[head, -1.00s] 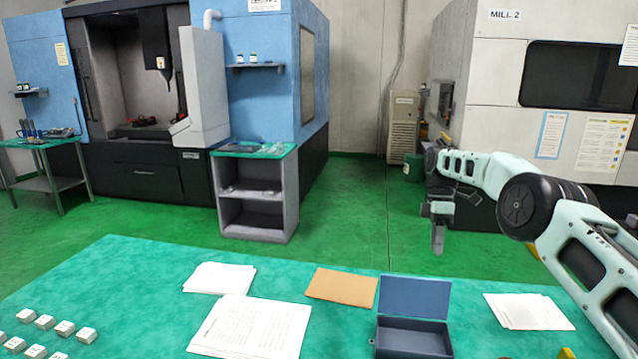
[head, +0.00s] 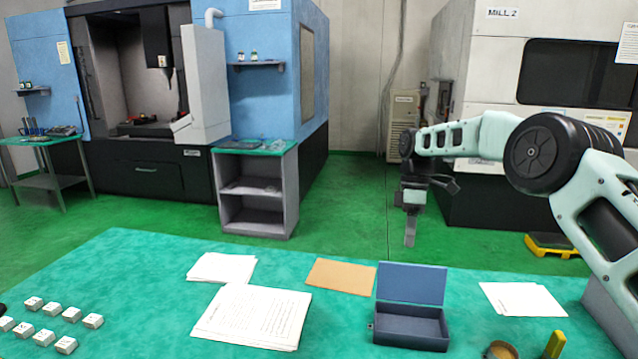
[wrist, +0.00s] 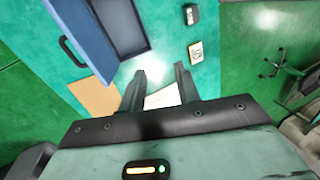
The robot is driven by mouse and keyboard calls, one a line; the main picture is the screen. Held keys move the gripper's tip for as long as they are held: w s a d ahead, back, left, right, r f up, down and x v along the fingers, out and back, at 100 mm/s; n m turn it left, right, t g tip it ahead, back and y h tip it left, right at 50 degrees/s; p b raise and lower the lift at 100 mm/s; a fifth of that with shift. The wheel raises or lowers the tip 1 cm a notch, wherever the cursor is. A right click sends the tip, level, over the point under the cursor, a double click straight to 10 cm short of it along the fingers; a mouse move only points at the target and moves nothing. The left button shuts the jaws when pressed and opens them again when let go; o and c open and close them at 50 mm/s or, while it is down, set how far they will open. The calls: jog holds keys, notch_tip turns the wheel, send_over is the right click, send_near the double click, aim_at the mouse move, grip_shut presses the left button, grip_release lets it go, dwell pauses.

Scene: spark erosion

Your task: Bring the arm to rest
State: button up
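My arm (head: 490,135) reaches in from the right in the head view, raised above the far side of the green table (head: 130,265). My gripper (head: 410,232) hangs fingers down at its end, above and beyond the open blue box (head: 412,322). In the wrist view my gripper (wrist: 160,80) has its two fingers apart with nothing between them. White paper shows below and beyond the fingers. The blue box (wrist: 122,28) shows at the upper left there.
Paper stacks (head: 252,315) and a brown envelope (head: 341,276) lie on the table. Several small white blocks (head: 65,344) lie at the left. A round tan item (head: 501,350) and a yellow item (head: 555,344) are at the front right. Machines stand behind, with open floor between.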

jog(key=s+a+r+m+t+b, duration=0.1)
jog(key=s+a+m+b, duration=0.1)
jog(key=s+a, duration=0.6)
jog(key=s+a+r+m+b, duration=0.15)
jog(key=s+a, duration=0.35)
jog(key=s, duration=0.7)
jog(key=s+d+f+m+t+b, duration=0.1)
jog(key=s+d+f+m+b, duration=0.1)
jog(key=s, duration=1)
jog(key=s+d+f+m+t+b, duration=0.1)
jog(key=s+f, duration=0.5)
jog(key=s, duration=0.6)
jog(key=d+b, duration=0.1)
jog(key=d, duration=0.1)
jog(key=shift+s+d+m, duration=0.2)
jog(key=shift+d+m, duration=0.15)
jog(key=shift+d, duration=0.05)
